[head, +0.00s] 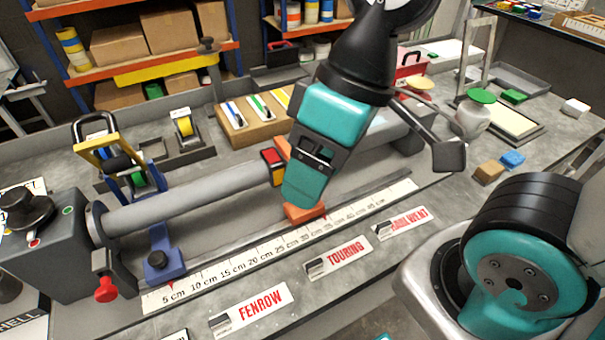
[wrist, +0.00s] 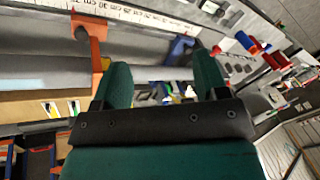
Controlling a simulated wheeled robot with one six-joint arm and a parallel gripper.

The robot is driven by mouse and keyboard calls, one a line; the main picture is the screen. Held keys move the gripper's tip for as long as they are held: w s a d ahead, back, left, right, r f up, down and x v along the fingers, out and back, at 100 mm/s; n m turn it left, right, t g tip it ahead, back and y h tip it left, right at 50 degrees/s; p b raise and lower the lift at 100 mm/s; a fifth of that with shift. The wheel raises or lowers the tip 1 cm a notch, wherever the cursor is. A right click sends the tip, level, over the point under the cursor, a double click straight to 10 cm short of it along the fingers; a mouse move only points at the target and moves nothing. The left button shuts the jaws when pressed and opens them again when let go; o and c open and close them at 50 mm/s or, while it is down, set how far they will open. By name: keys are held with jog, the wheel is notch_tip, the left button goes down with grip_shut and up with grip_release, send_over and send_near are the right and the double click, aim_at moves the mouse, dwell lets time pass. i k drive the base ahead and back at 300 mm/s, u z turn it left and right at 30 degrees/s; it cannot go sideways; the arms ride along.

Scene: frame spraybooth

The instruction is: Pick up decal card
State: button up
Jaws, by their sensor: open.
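Cards with red lettering lie flat along the front of the grey bench in the head view. One reads FENROW (head: 250,310), one reads TOURING (head: 338,257), and a third (head: 401,223) farther right is harder to read. I cannot tell which is the decal card. My gripper (head: 303,190) hangs over the long grey tube, behind the TOURING card and apart from the cards. In the wrist view my gripper (wrist: 162,82) is open, with nothing between its teal fingers. No lettered card is clear in the wrist view.
A long ruler (head: 200,282) runs between the tube (head: 185,197) and the cards. An orange bracket (head: 306,213) and a blue bracket (head: 163,262) stand beside the tube. A grey box with a black knob (head: 45,250) is at left. A wooden block (head: 245,125) bears striped strips.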

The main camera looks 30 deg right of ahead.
aim_at(318, 267)
jog(key=z, duration=1.8)
jog(key=k, duration=0.9)
jog(key=u, duration=1.2)
